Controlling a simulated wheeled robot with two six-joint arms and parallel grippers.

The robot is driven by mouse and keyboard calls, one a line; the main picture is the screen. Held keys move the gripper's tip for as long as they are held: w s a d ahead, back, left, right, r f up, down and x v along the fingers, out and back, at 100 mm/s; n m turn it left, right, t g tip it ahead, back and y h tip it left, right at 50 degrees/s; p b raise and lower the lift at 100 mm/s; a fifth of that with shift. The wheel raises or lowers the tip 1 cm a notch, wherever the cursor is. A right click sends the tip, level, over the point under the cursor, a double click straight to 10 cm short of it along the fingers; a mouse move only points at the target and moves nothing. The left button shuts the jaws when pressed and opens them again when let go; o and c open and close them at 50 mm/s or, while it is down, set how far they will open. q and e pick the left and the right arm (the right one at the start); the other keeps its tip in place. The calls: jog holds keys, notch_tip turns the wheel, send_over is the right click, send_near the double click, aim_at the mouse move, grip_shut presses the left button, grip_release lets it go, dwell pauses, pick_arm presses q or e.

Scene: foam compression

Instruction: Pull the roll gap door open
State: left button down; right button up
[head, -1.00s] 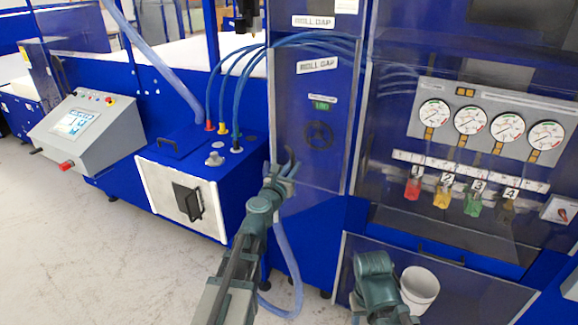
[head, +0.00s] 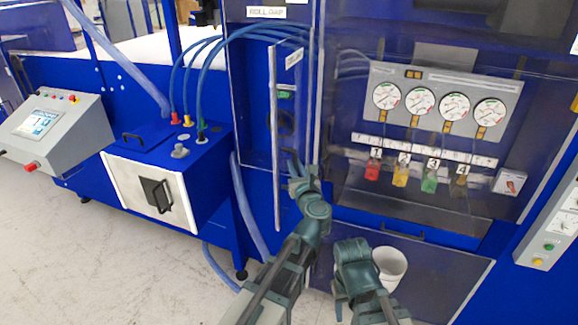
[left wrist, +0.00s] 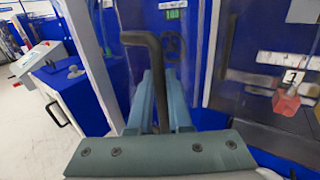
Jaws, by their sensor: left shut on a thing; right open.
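The roll gap door (head: 294,58) is a clear panel with a label, swung partly out from the blue cabinet and seen nearly edge-on in the head view. My left gripper (head: 297,170) is at the door's lower part. In the left wrist view, the black bent door handle (left wrist: 151,62) stands between the fingers of my left gripper (left wrist: 160,95), which are shut on it. My right gripper (head: 341,300) hangs low to the right, away from the door; its fingers are small and partly hidden by the arm.
The open compartment behind the door shows a dark round knob (head: 284,121) and a green display (head: 285,94). Blue hoses (head: 215,55) run across its top. A gauge panel (head: 445,100) is at right, a white bucket (head: 391,265) below. A blue box (head: 165,160) stands at left.

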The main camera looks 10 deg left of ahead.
pick_arm(q)
jog(key=shift+w+d, duration=0.15)
jog(key=shift+d, duration=0.05)
jog(key=shift+r, duration=0.1)
jog(key=c, duration=0.8)
grip_release()
jog(key=shift+w, duration=0.1)
jog(key=shift+c, duration=0.2)
